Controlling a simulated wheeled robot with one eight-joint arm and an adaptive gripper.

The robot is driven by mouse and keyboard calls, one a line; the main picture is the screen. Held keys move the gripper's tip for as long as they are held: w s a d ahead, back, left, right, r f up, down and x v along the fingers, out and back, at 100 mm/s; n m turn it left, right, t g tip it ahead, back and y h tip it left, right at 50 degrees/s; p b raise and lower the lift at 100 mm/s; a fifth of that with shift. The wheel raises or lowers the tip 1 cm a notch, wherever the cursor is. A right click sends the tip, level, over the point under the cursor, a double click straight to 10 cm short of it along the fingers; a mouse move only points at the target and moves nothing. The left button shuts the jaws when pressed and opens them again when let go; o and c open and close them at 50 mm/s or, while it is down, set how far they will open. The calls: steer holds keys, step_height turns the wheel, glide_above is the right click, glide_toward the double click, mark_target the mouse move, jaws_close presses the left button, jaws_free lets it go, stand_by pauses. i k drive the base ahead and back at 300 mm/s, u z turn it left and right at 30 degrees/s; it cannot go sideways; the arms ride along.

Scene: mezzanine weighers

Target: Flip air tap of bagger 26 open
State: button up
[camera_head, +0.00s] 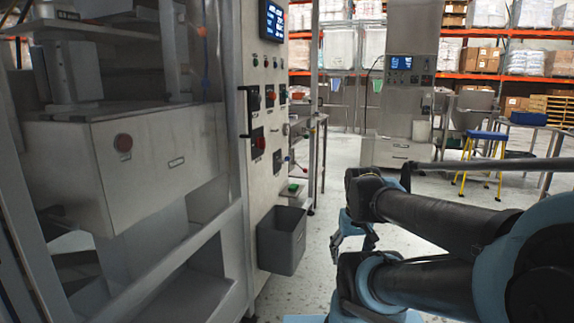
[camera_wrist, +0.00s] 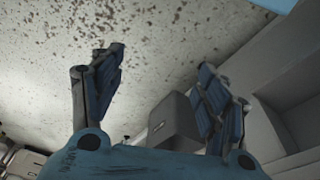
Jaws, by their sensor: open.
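A tall machine with a pale control panel (camera_head: 268,145) stands left of centre in the head view. The panel carries a small screen, several buttons and dark red-marked switches. Its lettering is too small to read, so I cannot tell whether this is bagger 26. I cannot pick out an air tap for certain. My gripper (camera_head: 355,238) hangs low, right of the panel and apart from it. In the wrist view my gripper (camera_wrist: 160,78) has its two fingers spread, with speckled floor between them and nothing held.
A grey bin (camera_head: 282,240) hangs low on the panel; a grey box (camera_wrist: 172,124) shows behind the right finger. A steel frame and cabinet (camera_head: 165,160) fill the left. Another machine (camera_head: 402,70) and a blue stool (camera_head: 487,136) stand farther back. Speckled floor between is clear.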

mark_target(287, 159)
steer(key=k, duration=0.6)
steer(key=z, duration=0.5)
steer(key=i, duration=1.55)
steer(key=u, duration=0.5)
